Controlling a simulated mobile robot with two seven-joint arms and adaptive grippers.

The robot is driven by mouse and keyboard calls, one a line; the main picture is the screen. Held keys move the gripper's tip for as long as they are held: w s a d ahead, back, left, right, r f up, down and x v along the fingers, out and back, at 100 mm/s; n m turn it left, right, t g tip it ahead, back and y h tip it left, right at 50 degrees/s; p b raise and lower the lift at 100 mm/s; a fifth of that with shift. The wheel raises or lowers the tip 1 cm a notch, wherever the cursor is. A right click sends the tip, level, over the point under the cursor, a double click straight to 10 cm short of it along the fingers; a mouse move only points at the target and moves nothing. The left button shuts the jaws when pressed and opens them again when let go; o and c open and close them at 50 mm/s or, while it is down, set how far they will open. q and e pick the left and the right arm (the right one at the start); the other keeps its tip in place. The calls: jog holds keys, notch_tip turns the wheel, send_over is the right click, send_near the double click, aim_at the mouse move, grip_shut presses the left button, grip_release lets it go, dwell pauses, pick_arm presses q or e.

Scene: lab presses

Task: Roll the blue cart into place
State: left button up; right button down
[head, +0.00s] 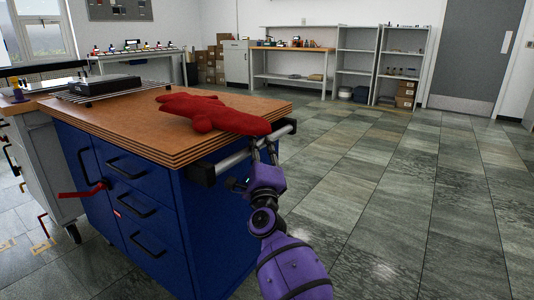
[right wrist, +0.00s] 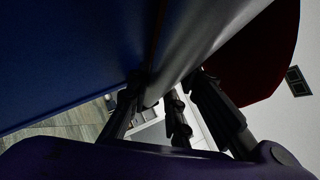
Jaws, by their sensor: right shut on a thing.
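The blue cart (head: 222,225) stands at the left in the head view, with a wooden top (head: 130,128) and drawers with black handles. A silver push handle (head: 240,155) with black end brackets runs along its right side. My right gripper (head: 264,150), on a purple arm, is shut on this handle near its far end. In the right wrist view the fingers (right wrist: 172,100) close around the silver bar (right wrist: 205,45), beside the dark blue cart side (right wrist: 65,60). My left gripper is not in view.
A red cloth-like thing (head: 212,112) and a black device (head: 104,86) lie on the cart top. A grey cart (head: 47,160) stands close at its left. The tiled floor (head: 420,200) to the right is clear.

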jog(key=shift+w+a+r, duration=0.1)
jog(key=shift+a+r, duration=0.1)
jog(key=shift+r, duration=0.1)
jog(key=c, duration=1.9)
grip_release()
jog(key=o, duration=0.3)
jog(key=shift+w+a+f, duration=0.1)
jog(key=shift+w+a, duration=0.1)
jog(key=shift+o, duration=0.2)
jog(key=shift+s, duration=0.1)
jog(key=shift+s+f, duration=0.2)
jog(key=v, duration=1.1)
jog(key=shift+s+d, duration=0.15)
jog(key=shift+s, duration=0.05)
jog(key=shift+f, duration=0.15)
